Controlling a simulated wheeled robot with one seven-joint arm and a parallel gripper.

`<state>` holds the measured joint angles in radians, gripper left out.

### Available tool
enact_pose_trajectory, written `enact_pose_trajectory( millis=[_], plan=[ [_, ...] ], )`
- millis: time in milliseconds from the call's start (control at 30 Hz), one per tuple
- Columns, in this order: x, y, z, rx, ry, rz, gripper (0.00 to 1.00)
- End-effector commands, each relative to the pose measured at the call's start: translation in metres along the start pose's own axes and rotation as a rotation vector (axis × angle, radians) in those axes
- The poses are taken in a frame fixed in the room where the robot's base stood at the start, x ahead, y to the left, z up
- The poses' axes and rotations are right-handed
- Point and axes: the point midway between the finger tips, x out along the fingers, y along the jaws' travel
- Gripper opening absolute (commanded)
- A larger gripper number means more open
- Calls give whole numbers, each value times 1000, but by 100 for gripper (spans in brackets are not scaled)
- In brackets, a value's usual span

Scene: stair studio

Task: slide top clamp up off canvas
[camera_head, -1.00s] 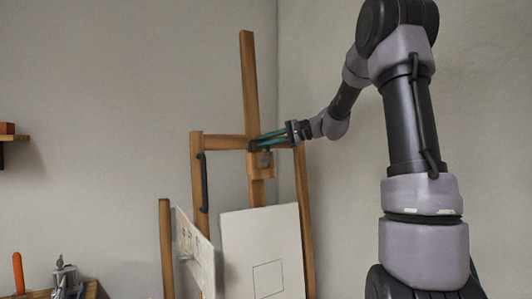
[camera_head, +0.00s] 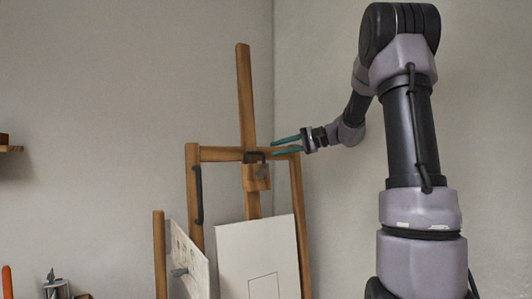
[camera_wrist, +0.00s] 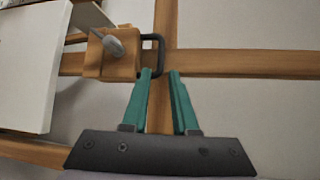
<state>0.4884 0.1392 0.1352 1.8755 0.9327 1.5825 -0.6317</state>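The top clamp (camera_head: 257,177) is a wooden block with a dark handle on the easel's mast, just below the crossbar. In the head view its lower edge sits above the canvas (camera_head: 240,250), with bare mast between. The wrist view shows the clamp block (camera_wrist: 97,62), its grey knob, its dark handle (camera_wrist: 161,48) and the white canvas (camera_wrist: 25,75) at left. My gripper (camera_head: 272,146) has teal fingers pointing left, right of the handle.
The easel's crossbar (camera_head: 220,154) and right leg (camera_head: 297,190) stand close to my gripper. A second white panel (camera_head: 187,262) leans at left. A wall shelf (camera_head: 10,149) is at far left. Clear wall surrounds the upper mast.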

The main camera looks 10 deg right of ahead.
Motion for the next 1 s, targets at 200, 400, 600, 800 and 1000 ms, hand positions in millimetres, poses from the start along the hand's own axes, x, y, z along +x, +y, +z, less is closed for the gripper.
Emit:
enact_pose_trajectory(
  millis=[200, 400, 600, 800, 1000],
  plan=[
    [-35, 0, -1, 0, 1, -1, 27],
    [-44, 0, 0, 0, 0, -1, 27],
    [-44, 0, 0, 0, 0, -1, 27],
    [-44, 0, 0, -1, 0, 1, 27],
    [-30, 16, 38, -28, 4, 123, 27]
  ],
)
